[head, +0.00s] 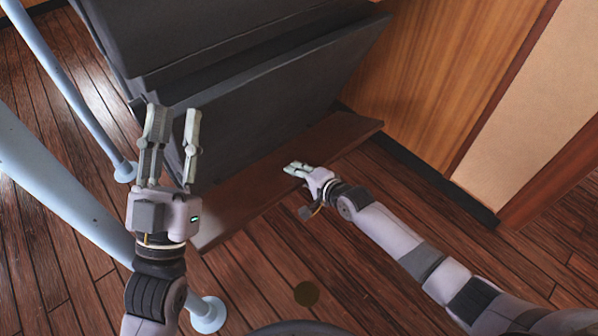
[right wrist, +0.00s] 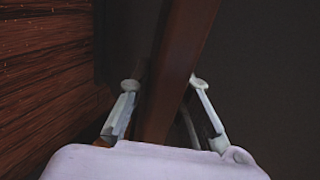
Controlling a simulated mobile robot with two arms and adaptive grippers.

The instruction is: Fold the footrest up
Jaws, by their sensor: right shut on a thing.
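The footrest (head: 245,197) is a long dark wooden board that juts out from the base of a dark grey upholstered seat. My right gripper (head: 294,168) is at the board's outer edge, near the middle of its length. In the right wrist view the board (right wrist: 178,70) runs between the two fingers of my right gripper (right wrist: 166,86), which are shut on it. My left gripper (head: 174,120) is raised in front of the grey seat panel, its two fingers apart and nothing between them.
The dark grey seat (head: 270,110) fills the top middle. Light blue rails (head: 65,85) stand at the left, one with a round foot on the floor. A wooden wall panel (head: 440,70) is at the right. The plank floor (head: 270,265) in front is mostly clear.

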